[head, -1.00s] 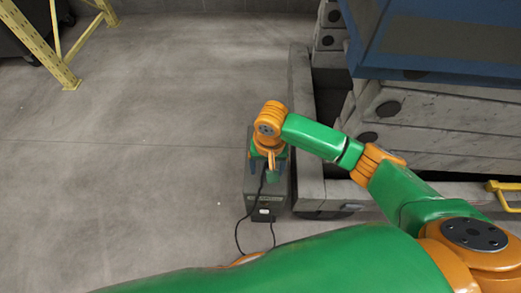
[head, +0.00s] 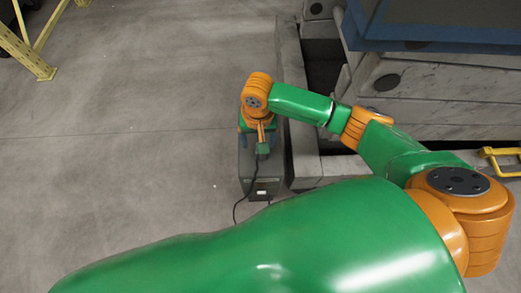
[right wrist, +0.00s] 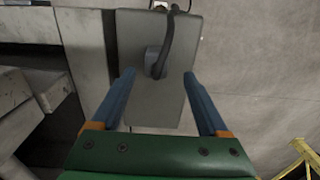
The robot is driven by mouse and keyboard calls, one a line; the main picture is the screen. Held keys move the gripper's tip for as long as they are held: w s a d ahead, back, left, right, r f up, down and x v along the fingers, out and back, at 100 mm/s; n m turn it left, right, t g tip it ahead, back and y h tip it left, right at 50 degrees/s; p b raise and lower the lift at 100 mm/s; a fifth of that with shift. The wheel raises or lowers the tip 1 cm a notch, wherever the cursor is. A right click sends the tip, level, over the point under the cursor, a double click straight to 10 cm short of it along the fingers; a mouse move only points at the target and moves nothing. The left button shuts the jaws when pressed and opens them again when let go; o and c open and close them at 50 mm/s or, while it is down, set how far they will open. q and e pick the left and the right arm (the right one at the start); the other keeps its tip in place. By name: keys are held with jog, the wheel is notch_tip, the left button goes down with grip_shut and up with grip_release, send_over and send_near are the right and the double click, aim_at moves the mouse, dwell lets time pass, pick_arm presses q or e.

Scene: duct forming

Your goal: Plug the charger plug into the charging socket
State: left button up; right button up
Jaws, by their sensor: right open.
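A dark grey box (head: 245,175) stands on the floor in the middle of the head view. In the right wrist view its flat top (right wrist: 140,100) lies below my right gripper. The charger plug (right wrist: 153,62), a small blue-grey block with a thick black cable (right wrist: 168,45), is on that top. My right gripper (right wrist: 158,76) is open, with its two blue fingers apart on either side of the plug and no visible contact. In the head view, my right gripper (head: 258,143) is above the box, partly hidden by its wrist. The charging socket cannot be made out. My left gripper is out of view.
Large grey concrete-like blocks (head: 440,85) and a blue structure (head: 440,25) stand to the right of the box. A yellow handle (head: 500,160) is at the far right and a yellow rack (head: 30,50) at upper left. The floor (head: 130,140) left of the box is clear.

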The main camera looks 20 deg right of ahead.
jog(key=f, duration=0.1)
jog(key=f+b, duration=0.1)
jog(key=f, duration=0.1)
jog(key=f+b, duration=0.1)
jog(key=f, duration=0.1)
jog(key=shift+s+d+f, duration=0.1)
jog(key=shift+s+d, duration=0.05)
jog(key=shift+d, duration=0.1)
grip_shut()
